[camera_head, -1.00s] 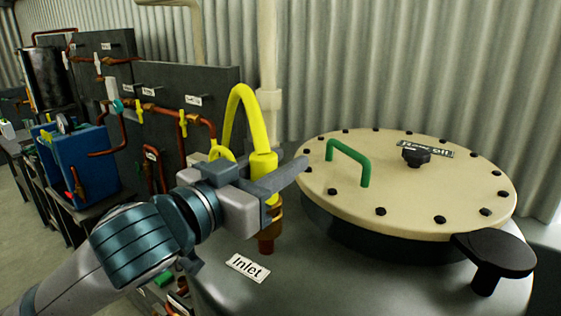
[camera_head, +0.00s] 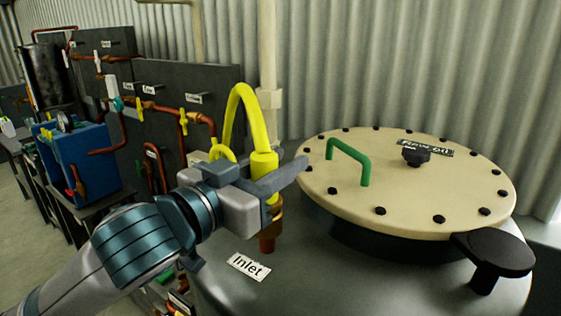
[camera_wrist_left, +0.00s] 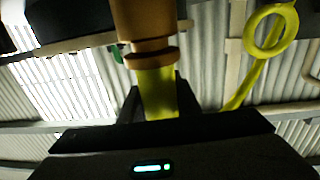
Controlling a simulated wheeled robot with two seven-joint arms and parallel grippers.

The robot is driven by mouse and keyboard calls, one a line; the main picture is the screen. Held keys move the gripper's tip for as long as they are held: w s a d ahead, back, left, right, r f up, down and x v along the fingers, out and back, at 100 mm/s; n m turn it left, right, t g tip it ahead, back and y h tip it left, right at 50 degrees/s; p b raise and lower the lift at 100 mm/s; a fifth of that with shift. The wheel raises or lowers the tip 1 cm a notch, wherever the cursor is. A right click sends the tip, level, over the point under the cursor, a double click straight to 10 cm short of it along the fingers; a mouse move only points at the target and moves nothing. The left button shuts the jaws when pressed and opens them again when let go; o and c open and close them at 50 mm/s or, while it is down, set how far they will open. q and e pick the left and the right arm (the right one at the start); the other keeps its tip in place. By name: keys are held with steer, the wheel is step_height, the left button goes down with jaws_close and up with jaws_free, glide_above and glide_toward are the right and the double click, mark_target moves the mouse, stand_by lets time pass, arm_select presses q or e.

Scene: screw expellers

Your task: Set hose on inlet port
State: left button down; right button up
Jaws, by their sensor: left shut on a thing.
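The yellow hose (camera_head: 245,106) arches up and its thick end (camera_head: 263,164) comes down above the inlet port. My left gripper (camera_head: 272,186) is shut around this hose end. The copper-brown inlet port (camera_head: 267,243) stands on the grey tank top by the "Inlet" label (camera_head: 248,267). A brown fitting (camera_head: 277,212) sits directly under the hose end, in line with the port. In the left wrist view the hose end (camera_wrist_left: 158,92) is between the fingers and meets a brown fitting (camera_wrist_left: 147,22). Whether it is fully seated cannot be told. My right gripper is out of view.
The cream tank lid (camera_head: 400,185) with a green handle (camera_head: 350,158) and black knob (camera_head: 416,155) is right of the gripper. A black lever plate (camera_head: 494,252) sticks out at the right. Blue equipment (camera_head: 80,165) and copper pipes with yellow valves (camera_head: 183,121) stand left.

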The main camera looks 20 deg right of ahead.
arm_select(q)
steer(key=shift+f+b, duration=0.3)
steer(key=shift+f, duration=0.25)
stand_by(0.4)
steer(key=c, duration=1.6)
jaws_free()
steer(key=shift+s+a, duration=0.1)
